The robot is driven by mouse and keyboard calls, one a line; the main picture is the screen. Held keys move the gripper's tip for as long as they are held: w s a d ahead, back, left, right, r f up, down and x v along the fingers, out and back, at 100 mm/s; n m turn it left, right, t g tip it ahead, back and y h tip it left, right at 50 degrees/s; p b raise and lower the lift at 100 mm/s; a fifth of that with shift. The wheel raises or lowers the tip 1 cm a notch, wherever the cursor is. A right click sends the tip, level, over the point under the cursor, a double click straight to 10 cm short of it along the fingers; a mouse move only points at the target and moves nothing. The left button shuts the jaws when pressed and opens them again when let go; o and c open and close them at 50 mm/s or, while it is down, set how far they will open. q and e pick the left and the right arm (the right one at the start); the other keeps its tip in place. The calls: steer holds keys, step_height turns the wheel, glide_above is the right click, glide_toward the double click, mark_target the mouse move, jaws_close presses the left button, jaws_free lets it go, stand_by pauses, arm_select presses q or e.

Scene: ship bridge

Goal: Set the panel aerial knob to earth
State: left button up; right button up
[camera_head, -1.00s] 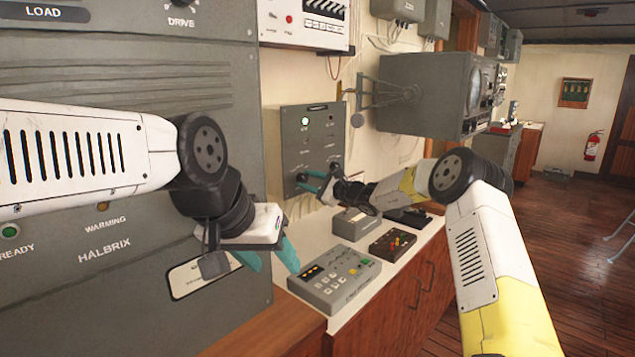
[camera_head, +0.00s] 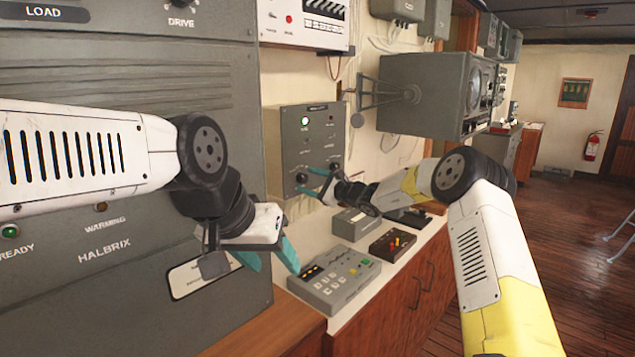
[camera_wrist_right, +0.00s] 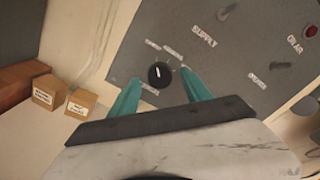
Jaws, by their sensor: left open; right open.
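The grey panel (camera_head: 290,135) is on the wall beyond the counter, with a lit green lamp near its top. Its black round knob (camera_wrist_right: 160,75) has a white pointer mark; small labels around it are too blurred to read. My right gripper (camera_head: 313,182) is at the lower part of the panel. In the right wrist view, its teal fingers (camera_wrist_right: 162,84) are open, one on each side of the knob, with visible gaps. My left gripper (camera_head: 272,258) is open and empty, in front of the large grey cabinet.
A grey keypad box (camera_head: 332,282) and a dark box with coloured knobs (camera_head: 392,243) sit on the counter below my right arm. A grey monitor (camera_head: 430,95) juts from the wall at right. Two small cartons (camera_wrist_right: 65,97) show in the right wrist view.

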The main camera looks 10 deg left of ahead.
steer(key=v, duration=0.7)
steer(key=shift+s+d, duration=0.1)
steer(key=s+d+r+n+g+h, duration=0.1)
steer(key=s+r+n+g, duration=0.2)
steer(key=s, duration=0.5)
steer(key=s+d+r+n+g+h, duration=0.15)
steer(key=s+n, duration=0.25)
steer(key=s, duration=0.4)
steer(key=s+d+r+n+g+h, duration=0.1)
steer(key=s+r+n+h, duration=0.2)
steer(key=s, duration=0.5)
steer(key=s+d+f+n+t+h, duration=0.2)
steer(key=s+d+n+h, duration=0.4)
steer(key=s+d, duration=1.5)
steer(key=shift+s+f+h, duration=0.55)
steer(key=shift+s+h, duration=0.1)
steer(key=shift+s, duration=0.4)
steer(key=shift+d, duration=0.1)
